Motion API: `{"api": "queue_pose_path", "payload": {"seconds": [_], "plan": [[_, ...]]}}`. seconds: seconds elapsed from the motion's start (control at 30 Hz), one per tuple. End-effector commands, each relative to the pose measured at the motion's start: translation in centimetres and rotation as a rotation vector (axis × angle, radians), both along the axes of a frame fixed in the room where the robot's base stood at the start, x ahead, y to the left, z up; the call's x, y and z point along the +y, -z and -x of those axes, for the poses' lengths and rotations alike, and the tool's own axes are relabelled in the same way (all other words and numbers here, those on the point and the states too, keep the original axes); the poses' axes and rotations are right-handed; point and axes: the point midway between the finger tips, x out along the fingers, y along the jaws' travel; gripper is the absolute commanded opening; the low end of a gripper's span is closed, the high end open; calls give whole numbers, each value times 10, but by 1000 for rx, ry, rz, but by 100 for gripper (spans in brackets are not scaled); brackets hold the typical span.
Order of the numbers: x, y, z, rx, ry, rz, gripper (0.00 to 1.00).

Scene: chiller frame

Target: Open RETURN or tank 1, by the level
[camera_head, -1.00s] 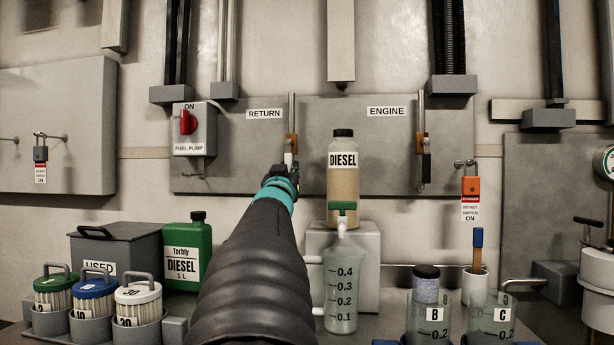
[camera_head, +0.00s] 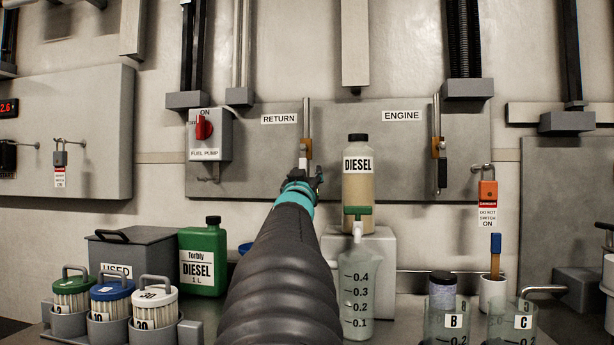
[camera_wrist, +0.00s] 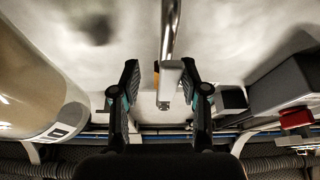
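The RETURN label (camera_head: 279,119) is on the grey wall panel, beside a valve with a vertical pipe and brass-coloured body (camera_head: 305,148). Its light handle (camera_head: 303,165) hangs down just above my gripper (camera_head: 303,182). In the wrist view the handle (camera_wrist: 170,82) lies between the fingers of my gripper (camera_wrist: 160,88), nearer the right finger; the fingers are apart. The ENGINE valve (camera_head: 437,148) has a dark handle hanging down. A clear graduated container (camera_head: 357,290) stands below the DIESEL bottle (camera_head: 358,190); its liquid level is unclear. No tank labelled 1 is readable.
The fuel pump box (camera_head: 210,135) with a red knob is left of RETURN. A green diesel can (camera_head: 203,258) and filters (camera_head: 152,295) stand lower left. Beakers B (camera_head: 454,320) and C (camera_head: 522,322) stand lower right. A red-tagged padlock (camera_head: 488,190) hangs at right.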

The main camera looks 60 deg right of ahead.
Motion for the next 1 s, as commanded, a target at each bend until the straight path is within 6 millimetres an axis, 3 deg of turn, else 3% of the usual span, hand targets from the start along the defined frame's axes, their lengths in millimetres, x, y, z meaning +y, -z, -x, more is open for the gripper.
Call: {"api": "queue_pose_path", "payload": {"seconds": [0.27, 0.7, 1.0], "plan": [[15, 4, 5, -1, -4, 1, 45], [79, 35, 38, -1, 0, 1, 45], [100, 45, 48, 0, 1, 1, 45]]}}
